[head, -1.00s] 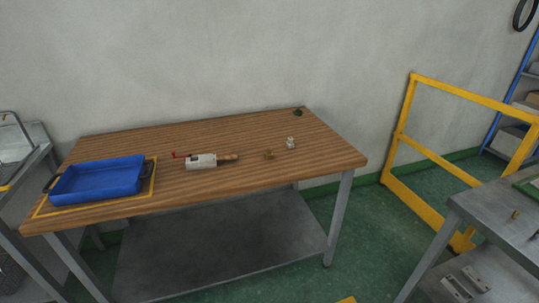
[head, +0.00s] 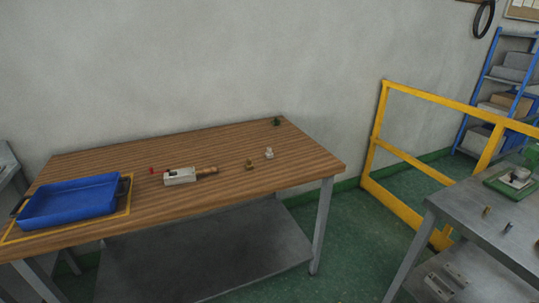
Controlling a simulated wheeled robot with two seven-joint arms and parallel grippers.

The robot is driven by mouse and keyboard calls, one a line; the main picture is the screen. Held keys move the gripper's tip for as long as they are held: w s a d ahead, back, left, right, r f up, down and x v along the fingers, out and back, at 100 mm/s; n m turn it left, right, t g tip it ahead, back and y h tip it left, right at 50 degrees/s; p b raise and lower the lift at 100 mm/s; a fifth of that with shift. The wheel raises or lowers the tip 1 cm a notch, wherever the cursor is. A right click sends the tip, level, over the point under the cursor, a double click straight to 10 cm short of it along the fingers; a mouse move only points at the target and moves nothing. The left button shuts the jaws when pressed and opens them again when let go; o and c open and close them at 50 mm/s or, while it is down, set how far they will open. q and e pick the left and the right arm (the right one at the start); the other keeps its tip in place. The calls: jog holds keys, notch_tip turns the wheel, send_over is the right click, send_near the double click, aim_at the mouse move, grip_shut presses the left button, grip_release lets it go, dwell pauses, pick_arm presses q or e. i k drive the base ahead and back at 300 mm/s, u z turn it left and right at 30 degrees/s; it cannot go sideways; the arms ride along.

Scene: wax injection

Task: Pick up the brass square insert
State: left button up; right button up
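A small brass-coloured piece (head: 249,165) stands on the wooden table (head: 110,164), right of the middle. Another small brass-coloured piece (head: 486,211) stands on the metal table at the right. Both are too small for me to tell which is the square insert. Neither of my grippers is in view.
The wooden table also holds a blue tray (head: 72,201) at left, a grey block tool with a wooden handle (head: 180,176), a small whitish piece (head: 269,153) and a dark green item (head: 277,121). A yellow rail (head: 410,160) stands between it and the metal table (head: 462,212).

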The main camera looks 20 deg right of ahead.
aim_at(248, 166)
jog(key=z, duration=0.45)
jog(key=k, duration=1.15)
jog(key=z, duration=1.4)
jog(key=i, duration=1.85)
jog(key=u, duration=1.25)
jog(key=i, duration=0.7)
jog(key=u, duration=0.7)
